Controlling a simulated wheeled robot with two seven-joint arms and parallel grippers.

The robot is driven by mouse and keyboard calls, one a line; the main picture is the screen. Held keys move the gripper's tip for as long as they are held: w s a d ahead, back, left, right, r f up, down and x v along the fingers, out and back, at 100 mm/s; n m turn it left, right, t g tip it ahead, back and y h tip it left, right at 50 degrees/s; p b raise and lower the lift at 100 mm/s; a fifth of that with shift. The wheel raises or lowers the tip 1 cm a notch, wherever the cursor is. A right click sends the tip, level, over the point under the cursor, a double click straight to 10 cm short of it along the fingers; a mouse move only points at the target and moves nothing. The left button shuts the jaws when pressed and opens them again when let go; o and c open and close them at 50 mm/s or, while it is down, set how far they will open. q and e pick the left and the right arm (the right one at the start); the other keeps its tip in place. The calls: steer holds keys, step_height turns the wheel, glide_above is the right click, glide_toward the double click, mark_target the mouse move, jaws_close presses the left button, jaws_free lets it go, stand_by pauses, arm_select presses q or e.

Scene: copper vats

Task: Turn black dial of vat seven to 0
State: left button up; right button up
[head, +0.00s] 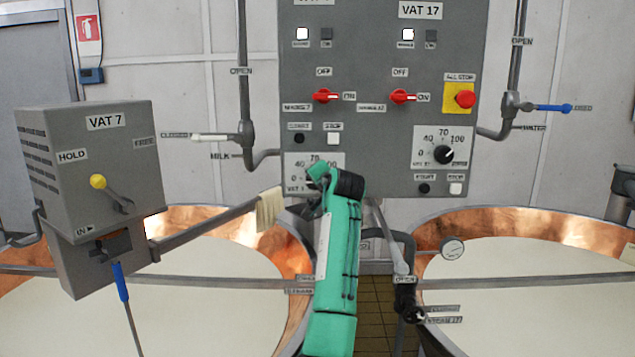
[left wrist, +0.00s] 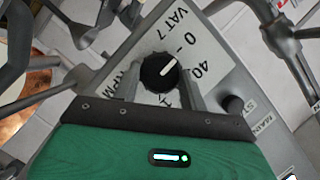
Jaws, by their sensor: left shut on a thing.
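The black dial of vat seven (left wrist: 159,71) sits on its white scale plate, marked VAT 7, in the left wrist view. My left gripper (left wrist: 161,78) has one finger on each side of the dial and is shut on it. The dial's white pointer slants to the upper right in that view, roughly toward the 0, with the 40 further clockwise. In the head view my green left arm covers the dial, and only part of its scale plate (head: 302,162) shows at the panel's lower left. My right gripper is in neither view.
The grey panel (head: 378,120) carries red switches (head: 326,96), a red stop button (head: 465,99) and the vat 17 dial (head: 444,154). A grey VAT 7 box (head: 88,160) stands left. Copper vats (head: 520,228) lie below. Pipes and a gauge (head: 453,248) are close to my arm.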

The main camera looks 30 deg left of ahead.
arm_select(q)
steer(key=o, duration=1)
steer(key=shift+f, duration=0.1)
steer(key=b+v, duration=0.4)
steer(key=v, duration=0.9)
steer(key=shift+s+d+b, duration=0.25)
steer(key=shift+d+b, duration=0.05)
steer(key=shift+d, duration=0.05)
